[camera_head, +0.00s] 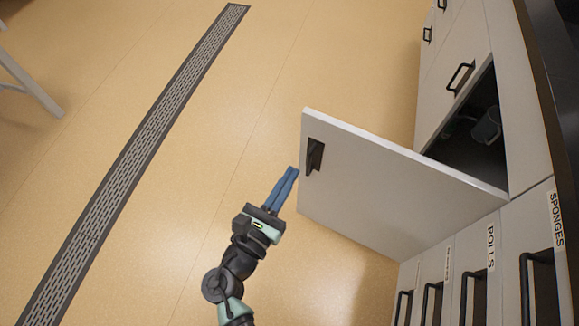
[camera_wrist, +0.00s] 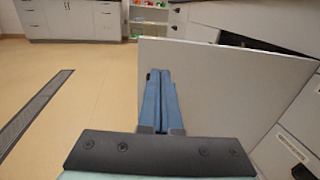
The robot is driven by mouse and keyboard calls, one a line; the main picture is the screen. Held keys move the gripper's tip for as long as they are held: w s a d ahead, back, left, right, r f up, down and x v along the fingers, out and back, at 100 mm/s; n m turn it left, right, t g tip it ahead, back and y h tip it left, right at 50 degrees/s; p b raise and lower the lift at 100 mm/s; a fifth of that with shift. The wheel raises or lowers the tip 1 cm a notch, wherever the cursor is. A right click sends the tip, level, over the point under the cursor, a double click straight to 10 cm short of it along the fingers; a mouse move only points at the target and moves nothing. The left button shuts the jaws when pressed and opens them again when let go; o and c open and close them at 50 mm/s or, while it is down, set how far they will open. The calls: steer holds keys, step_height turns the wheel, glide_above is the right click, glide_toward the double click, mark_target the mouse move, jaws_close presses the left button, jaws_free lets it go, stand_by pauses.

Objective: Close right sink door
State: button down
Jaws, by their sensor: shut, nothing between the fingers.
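The sink door (camera_head: 385,185) is a pale grey panel that stands open, swung out from the cabinet on the right. Its dark handle (camera_head: 315,155) is near the free upper-left corner. My gripper (camera_head: 292,172) has blue fingers that are shut with nothing between them. In the head view the fingertips are just left of the door's free edge, close to the handle. In the wrist view the fingers (camera_wrist: 161,75) overlap the left part of the door (camera_wrist: 230,90). I cannot tell whether they touch it.
The dark open cabinet (camera_head: 468,150) holds a greyish object (camera_head: 487,127). Drawers with black handles (camera_head: 467,295) and labels stand below it in the head view. A dark counter edge runs along the right. A floor grate (camera_head: 135,150) crosses the open tan floor on the left.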

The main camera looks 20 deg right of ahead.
mark_target(320, 126)
steer(key=b+x, duration=0.2)
steer(key=x, duration=0.9)
steer(key=shift+w+d+f, duration=0.1)
steer(key=shift+w+d, duration=0.05)
steer(key=shift+d, duration=0.05)
steer(key=shift+w+d, duration=0.1)
